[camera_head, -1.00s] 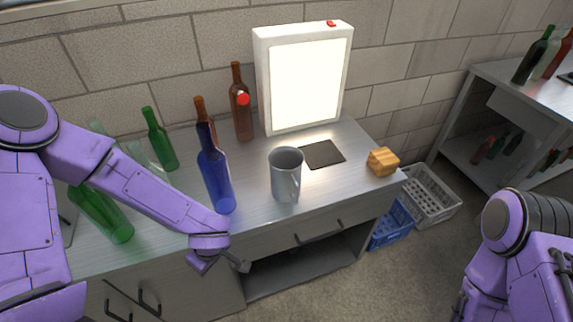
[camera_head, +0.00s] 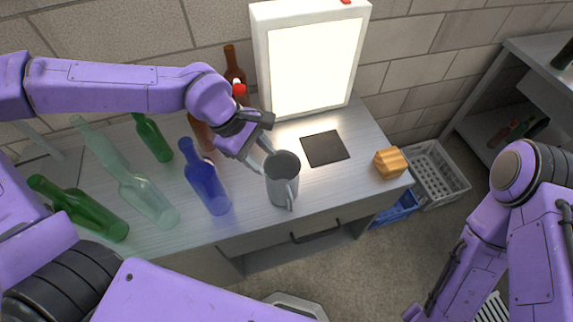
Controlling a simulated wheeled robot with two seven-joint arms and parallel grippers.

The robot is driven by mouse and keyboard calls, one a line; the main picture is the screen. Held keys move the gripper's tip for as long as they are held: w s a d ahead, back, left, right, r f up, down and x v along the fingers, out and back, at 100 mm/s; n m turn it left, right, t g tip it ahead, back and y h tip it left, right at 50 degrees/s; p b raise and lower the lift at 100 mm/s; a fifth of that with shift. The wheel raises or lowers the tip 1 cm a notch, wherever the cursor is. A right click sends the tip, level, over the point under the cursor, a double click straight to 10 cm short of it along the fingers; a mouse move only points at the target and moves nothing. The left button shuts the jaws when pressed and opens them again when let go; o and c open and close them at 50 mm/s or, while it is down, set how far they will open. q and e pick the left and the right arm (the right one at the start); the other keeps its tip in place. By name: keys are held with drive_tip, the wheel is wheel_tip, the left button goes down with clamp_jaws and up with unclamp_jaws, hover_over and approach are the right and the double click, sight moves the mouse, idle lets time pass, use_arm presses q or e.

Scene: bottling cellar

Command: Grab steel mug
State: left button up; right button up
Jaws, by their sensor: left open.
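The steel mug (camera_head: 282,183) stands upright on the metal counter, with its handle facing the front. My left gripper (camera_head: 262,157) is open, just behind and to the left of the mug's rim, with its fingers pointing down toward it. The fingers overlap the mug's upper left edge in the picture, and I cannot tell whether they touch it. Nothing shows between the fingers. My right arm shows at the lower right, but its gripper is out of view.
A blue bottle (camera_head: 207,182) stands left of the mug. Behind stands a bright light panel (camera_head: 311,70). A dark pad (camera_head: 325,149) and a wooden block (camera_head: 390,163) lie right.

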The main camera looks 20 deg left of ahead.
sight(275, 182)
use_arm(q)
drive_tip(key=x, duration=0.3)
drive_tip(key=a+x, duration=0.1)
drive_tip(key=x, duration=0.5)
drive_tip(key=shift+s+a+f+p, duration=0.25)
drive_tip(key=shift+s+f+p, duration=0.15)
drive_tip(key=shift+f, duration=0.05)
drive_tip(key=shift+d+f, duration=0.2)
drive_tip(key=shift+f, duration=0.05)
drive_tip(key=shift+s+d, duration=0.1)
drive_tip(key=shift+d, duration=0.05)
clamp_jaws()
idle(0.3)
